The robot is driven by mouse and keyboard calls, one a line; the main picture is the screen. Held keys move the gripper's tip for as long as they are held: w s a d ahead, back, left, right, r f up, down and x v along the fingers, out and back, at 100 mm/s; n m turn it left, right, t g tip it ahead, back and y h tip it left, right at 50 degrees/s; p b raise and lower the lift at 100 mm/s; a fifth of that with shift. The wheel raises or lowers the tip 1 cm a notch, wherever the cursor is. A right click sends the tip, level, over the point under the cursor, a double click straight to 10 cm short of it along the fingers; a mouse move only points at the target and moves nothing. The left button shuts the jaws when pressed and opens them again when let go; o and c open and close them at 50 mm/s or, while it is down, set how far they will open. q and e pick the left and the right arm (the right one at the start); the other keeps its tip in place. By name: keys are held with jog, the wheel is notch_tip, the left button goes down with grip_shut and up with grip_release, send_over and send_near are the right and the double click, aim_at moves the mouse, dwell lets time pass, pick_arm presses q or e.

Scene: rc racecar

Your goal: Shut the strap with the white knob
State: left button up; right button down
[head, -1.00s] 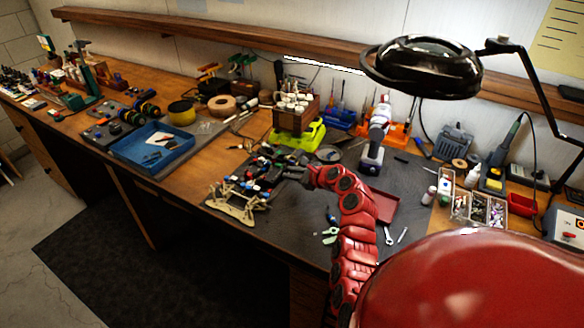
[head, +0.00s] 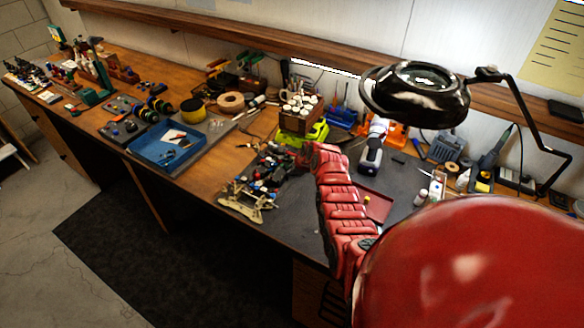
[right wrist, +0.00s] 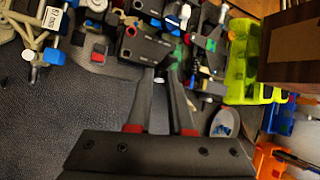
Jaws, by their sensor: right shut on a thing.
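The dark car chassis (head: 268,166) lies on the grey mat, with small coloured knobs on it. In the right wrist view its black blocks (right wrist: 150,45) fill the top middle, with red, blue, green and white bits. My right gripper (right wrist: 161,74) reaches in at the near edge of these blocks, its fingertips close together on a small part there. A pale spot shows between the fingers; I cannot tell whether it is the white knob. The strap's outline is not clear. My left gripper is not in view.
A tan chassis stand (head: 247,203) is left of the car. A yellow-green holder (head: 303,134) and wooden box (head: 299,105) stand just behind it. A blue tray (head: 167,148) lies further left. A lamp (head: 414,92) hangs over the right side.

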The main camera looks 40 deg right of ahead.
dwell(0.3)
jog(key=c, duration=0.8)
grip_release()
jog(key=shift+r, duration=0.1)
jog(key=b+v, duration=0.3)
jog(key=v, duration=1.4)
jog(key=shift+r, duration=0.15)
jog(key=shift+a, duration=0.1)
